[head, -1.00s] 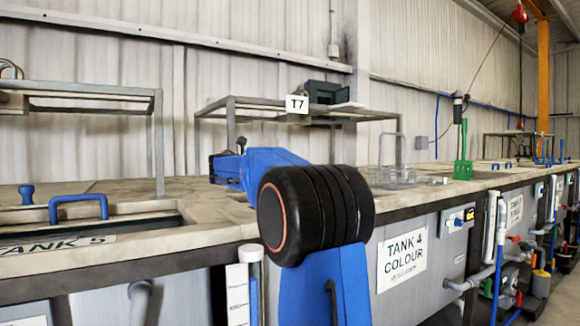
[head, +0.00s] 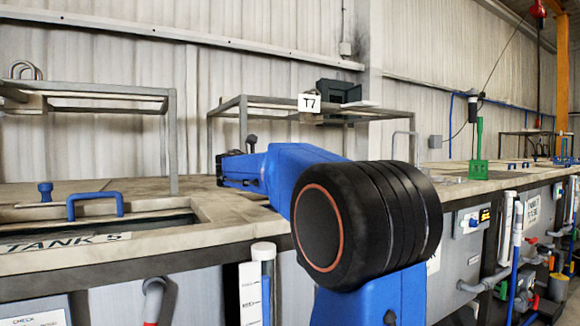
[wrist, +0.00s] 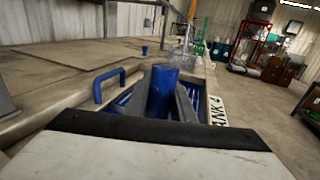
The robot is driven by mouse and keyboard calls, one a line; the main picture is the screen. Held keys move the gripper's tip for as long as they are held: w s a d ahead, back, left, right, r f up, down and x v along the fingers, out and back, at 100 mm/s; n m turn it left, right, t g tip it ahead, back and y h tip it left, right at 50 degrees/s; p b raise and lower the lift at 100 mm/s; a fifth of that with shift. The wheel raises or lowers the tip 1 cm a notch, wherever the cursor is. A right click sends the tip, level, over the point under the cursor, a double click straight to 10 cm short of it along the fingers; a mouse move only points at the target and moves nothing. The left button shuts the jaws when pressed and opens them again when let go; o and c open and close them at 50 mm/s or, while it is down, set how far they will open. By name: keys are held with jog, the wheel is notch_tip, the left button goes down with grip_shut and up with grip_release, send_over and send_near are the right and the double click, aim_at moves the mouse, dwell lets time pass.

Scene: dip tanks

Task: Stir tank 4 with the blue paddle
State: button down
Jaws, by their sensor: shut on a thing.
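In the wrist view a blue upright cylinder (wrist: 163,92), which looks like the paddle's handle, stands between the grey fingers of my gripper (wrist: 172,98). The gripper is shut on it. The paddle's lower end is hidden. Behind and below is an open tank with blue inside (wrist: 203,101), beside a label (wrist: 216,111) reading "ANK 4". Whether the paddle is in the liquid cannot be told. In the head view my arm hides the tank 4 opening and nearly all of its front sign (head: 433,262); the paddle is not clear there.
A blue handle (wrist: 108,84) stands left of the tank 4 opening. In the head view, tank 5 (head: 65,243) is at left with a blue handle (head: 95,205). A metal frame (head: 243,125) with a T7 sign (head: 309,103) stands behind my arm. A green object (head: 478,160) stands farther right.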

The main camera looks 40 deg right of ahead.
jog(key=d, duration=0.7)
jog(key=shift+w, duration=0.2)
dwell(0.4)
dwell(0.6)
